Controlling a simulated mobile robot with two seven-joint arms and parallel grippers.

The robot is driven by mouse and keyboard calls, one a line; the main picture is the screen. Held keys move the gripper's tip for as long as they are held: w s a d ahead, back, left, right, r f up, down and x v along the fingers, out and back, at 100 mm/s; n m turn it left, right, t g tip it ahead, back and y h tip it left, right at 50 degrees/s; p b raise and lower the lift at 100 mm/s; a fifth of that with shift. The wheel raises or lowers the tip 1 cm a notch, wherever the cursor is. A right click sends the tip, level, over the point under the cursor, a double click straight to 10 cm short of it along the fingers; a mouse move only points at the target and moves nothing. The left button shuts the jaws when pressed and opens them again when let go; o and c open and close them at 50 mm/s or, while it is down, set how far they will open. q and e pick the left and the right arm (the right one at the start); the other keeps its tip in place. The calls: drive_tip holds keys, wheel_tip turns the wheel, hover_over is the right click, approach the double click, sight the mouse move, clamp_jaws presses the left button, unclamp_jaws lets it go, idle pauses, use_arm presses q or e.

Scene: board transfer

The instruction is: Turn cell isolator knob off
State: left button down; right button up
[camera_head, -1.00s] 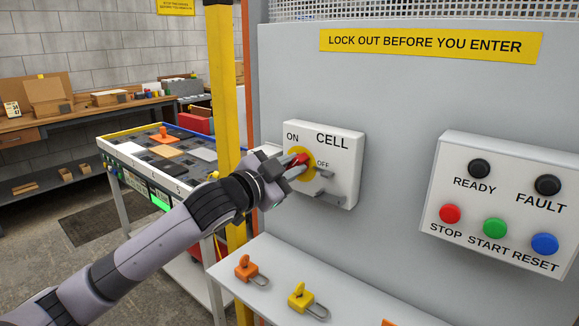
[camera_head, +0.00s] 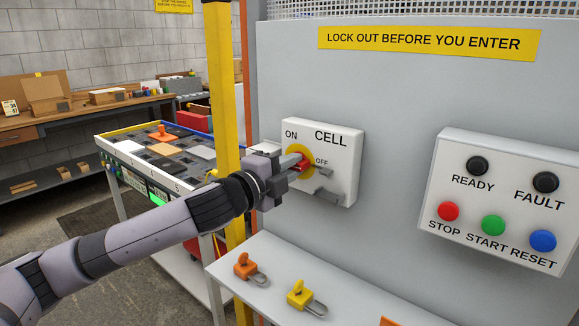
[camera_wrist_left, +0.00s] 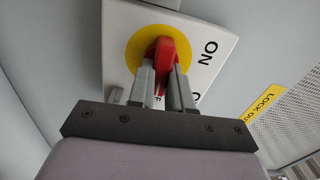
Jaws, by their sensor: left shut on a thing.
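The cell isolator is a white box (camera_head: 345,140) on the grey panel, with ON at upper left and OFF at right. Its red knob (camera_head: 304,163) sits on a yellow disc (camera_head: 294,152). My left gripper (camera_head: 298,164) reaches in from the left and is shut on the knob. In the left wrist view the red knob (camera_wrist_left: 166,55) is between the two grey fingers (camera_wrist_left: 162,88), in front of the yellow disc (camera_wrist_left: 134,48). Part of the OFF lettering shows between the fingers, at the knob's lower end. The fingers partly hide the knob. My right gripper is out of view.
A grey hasp (camera_head: 322,196) sticks out below the knob. A shelf (camera_head: 270,293) below holds an orange padlock (camera_head: 246,267) and a yellow one (camera_head: 302,294). A button box (camera_head: 500,200) is at right. A yellow post (camera_head: 222,100) stands close behind my left arm.

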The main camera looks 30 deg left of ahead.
sight(292, 168)
use_arm(q)
drive_tip(key=shift+r+m, duration=0.15)
drive_tip(key=shift+m, duration=0.45)
drive_tip(key=c, duration=1)
unclamp_jaws()
drive_tip(key=shift+c, duration=0.2)
drive_tip(key=shift+w, duration=0.1)
drive_tip(key=s, duration=0.1)
drive_tip(key=s+b, duration=0.1)
drive_tip(key=s, duration=0.1)
drive_tip(key=s+b, duration=0.1)
drive_tip(key=s, duration=0.1)
drive_tip(key=shift+a+f, duration=0.15)
drive_tip(key=shift+f, duration=0.2)
drive_tip(key=shift+s+a+r+b, duration=0.1)
drive_tip(key=shift+s+r+b, duration=0.05)
drive_tip(key=shift+s+b, duration=0.4)
drive_tip(key=shift+s+r+b, duration=0.1)
drive_tip(key=shift+s+b, duration=0.35)
drive_tip(key=shift+s, duration=0.1)
